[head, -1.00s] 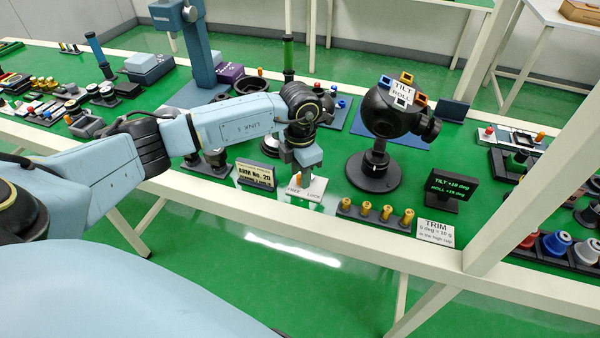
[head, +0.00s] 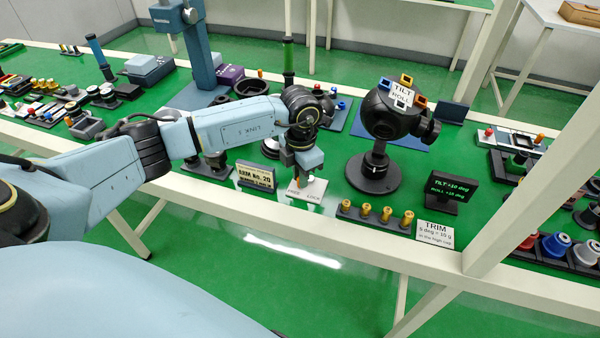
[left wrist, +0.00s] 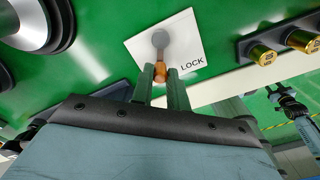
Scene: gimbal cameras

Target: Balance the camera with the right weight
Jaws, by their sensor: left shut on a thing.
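The black ball-shaped camera (head: 388,110) with TILT and ROLL labels and coloured cups on top sits on a round black stand (head: 373,172). My left gripper (head: 298,182) is low over a white FREE/LOCK plate (head: 317,190). In the left wrist view its fingers (left wrist: 161,78) are shut on the small orange-tipped lever (left wrist: 160,72) of that plate, with LOCK printed to the right. Brass weights (head: 386,213) stand in a dark rack in front of the camera. A display (head: 453,188) shows tilt and roll in green. My right gripper is not seen.
A TRIM card (head: 435,233) lies right of the weights. An ARM No. 20 sign (head: 255,177) stands left of the plate. A blue column (head: 190,45) and many small parts crowd the bench at left. Coloured knobs (head: 556,245) stand at far right.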

